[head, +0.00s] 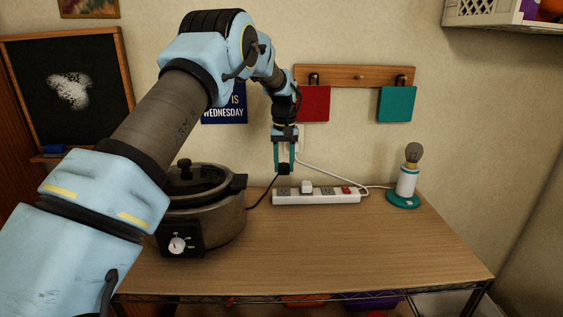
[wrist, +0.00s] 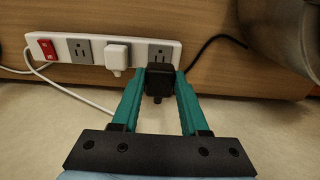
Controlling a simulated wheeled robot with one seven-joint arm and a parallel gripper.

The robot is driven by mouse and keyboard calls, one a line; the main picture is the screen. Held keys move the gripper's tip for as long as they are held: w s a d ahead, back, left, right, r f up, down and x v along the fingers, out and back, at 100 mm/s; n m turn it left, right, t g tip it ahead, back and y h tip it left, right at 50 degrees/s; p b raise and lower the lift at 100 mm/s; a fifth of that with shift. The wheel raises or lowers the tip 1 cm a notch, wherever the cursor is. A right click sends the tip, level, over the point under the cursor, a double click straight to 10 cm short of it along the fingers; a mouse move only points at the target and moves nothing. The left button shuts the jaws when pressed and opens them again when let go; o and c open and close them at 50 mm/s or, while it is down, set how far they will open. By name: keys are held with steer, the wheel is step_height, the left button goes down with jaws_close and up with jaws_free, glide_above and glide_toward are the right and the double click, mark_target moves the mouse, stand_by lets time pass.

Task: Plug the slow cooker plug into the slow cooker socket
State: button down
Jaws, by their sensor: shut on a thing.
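My gripper (head: 284,168) is shut on the black slow cooker plug (wrist: 159,83), which sits between its two teal fingers. The white power strip (head: 345,197) lies near the back of the table. In the head view the plug hangs above the strip's left end, with a visible gap. In the wrist view the plug overlaps the lower edge of the end socket (wrist: 161,53); I cannot tell how well it lines up. A black cord runs from the plug towards the slow cooker (head: 217,217). Which socket is the cooker's is not marked.
A white plug (head: 307,187) fills the socket beside the end one. Another socket (wrist: 80,50) is empty, next to a red switch (wrist: 47,48). A lamp (head: 407,184) stands right of the strip. The wooden table's (head: 330,250) front right is clear.

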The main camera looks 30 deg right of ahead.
mark_target(284, 174)
steer(key=shift+f, duration=0.15)
steer(key=shift+f+b, duration=1.85)
steer(key=shift+f, duration=0.9)
steer(key=shift+p, duration=0.35)
steer(key=shift+f+b, duration=0.3)
steer(key=shift+f, duration=0.35)
stand_by(0.5)
steer(key=shift+c, duration=1.7)
jaws_free()
